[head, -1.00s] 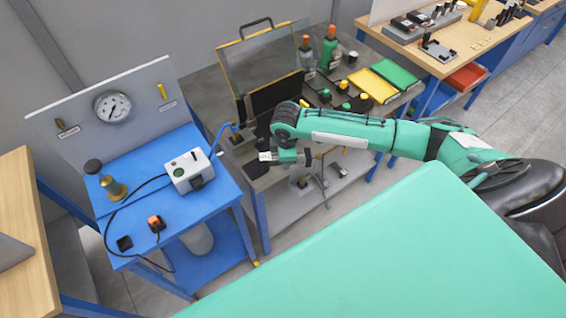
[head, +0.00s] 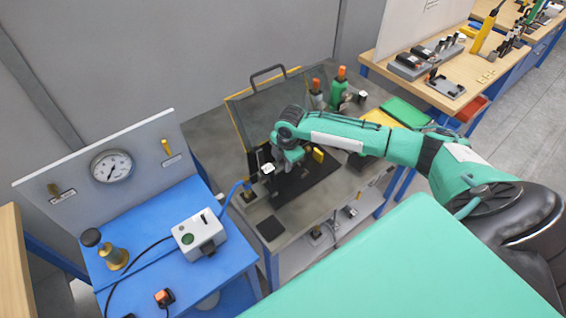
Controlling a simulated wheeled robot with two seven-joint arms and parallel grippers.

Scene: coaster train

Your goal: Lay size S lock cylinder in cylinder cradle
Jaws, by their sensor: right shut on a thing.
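My right gripper (head: 284,163) is low over the black mat on the grey bench, at the end of my green arm. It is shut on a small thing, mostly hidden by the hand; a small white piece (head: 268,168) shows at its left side. That piece may be the size S lock cylinder, but it is too small to tell. A yellow block (head: 318,155) stands on the mat just right of the gripper. I cannot pick out the cylinder cradle with certainty; the gripper hides part of the mat. My left gripper is not in view.
A framed clear panel (head: 262,103) stands behind the mat. A small dark square (head: 270,228) lies on the bench front. A blue table (head: 150,265) with a grey box (head: 199,234) is at left. The black mat (head: 322,178) has free room at right.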

